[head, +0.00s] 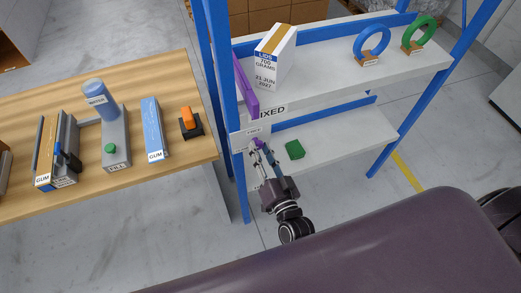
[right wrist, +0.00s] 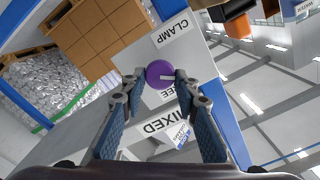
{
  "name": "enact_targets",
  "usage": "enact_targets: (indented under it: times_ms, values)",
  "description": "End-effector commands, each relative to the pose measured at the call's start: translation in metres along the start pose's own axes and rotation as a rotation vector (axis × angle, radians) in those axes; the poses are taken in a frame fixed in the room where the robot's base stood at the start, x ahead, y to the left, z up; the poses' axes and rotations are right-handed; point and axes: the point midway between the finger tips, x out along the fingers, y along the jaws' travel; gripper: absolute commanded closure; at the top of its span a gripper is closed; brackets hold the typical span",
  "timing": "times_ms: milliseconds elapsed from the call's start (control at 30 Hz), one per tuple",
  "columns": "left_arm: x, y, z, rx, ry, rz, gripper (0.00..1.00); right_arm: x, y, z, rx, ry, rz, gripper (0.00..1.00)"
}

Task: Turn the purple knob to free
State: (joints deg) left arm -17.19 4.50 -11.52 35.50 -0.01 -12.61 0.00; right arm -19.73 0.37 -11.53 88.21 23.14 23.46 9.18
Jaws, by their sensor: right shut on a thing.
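The purple knob (right wrist: 160,73) sits on a white panel (right wrist: 190,45) with a CLAMP label above it and a partly hidden label ending in "EE" below it in the right wrist view. A white mark on the knob points right in that view. My right gripper (right wrist: 156,80) is shut on the knob, one fingertip on each side. In the head view my right gripper (head: 260,146) reaches up to the knob (head: 259,143) at the shelf's front left post. My left gripper is not in view.
A blue-posted shelf holds a white box (head: 275,55), a purple bar (head: 246,88), a blue ring (head: 372,44) and a green ring (head: 419,35). A green block (head: 295,150) lies on the lower shelf. A wooden table (head: 150,85) with several devices stands left.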

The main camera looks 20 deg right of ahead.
Motion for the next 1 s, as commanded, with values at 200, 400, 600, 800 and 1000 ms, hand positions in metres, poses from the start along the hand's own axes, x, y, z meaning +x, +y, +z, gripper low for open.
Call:
enact_targets:
  times_ms: [200,400,600,800,1000]
  values:
    - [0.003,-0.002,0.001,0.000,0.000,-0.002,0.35,0.000,0.001,0.000,0.206,0.001,-0.001,0.96]
    - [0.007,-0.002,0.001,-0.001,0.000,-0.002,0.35,0.000,0.002,0.001,0.398,0.001,-0.002,0.96]
    - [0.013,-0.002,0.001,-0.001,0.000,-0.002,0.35,0.000,0.003,0.001,0.585,0.001,-0.001,0.96]
    - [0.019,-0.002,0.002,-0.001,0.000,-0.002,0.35,0.000,0.004,0.002,0.750,0.000,-0.001,0.96]
    - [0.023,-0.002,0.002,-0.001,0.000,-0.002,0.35,0.000,0.004,0.002,0.875,0.001,-0.001,0.96]
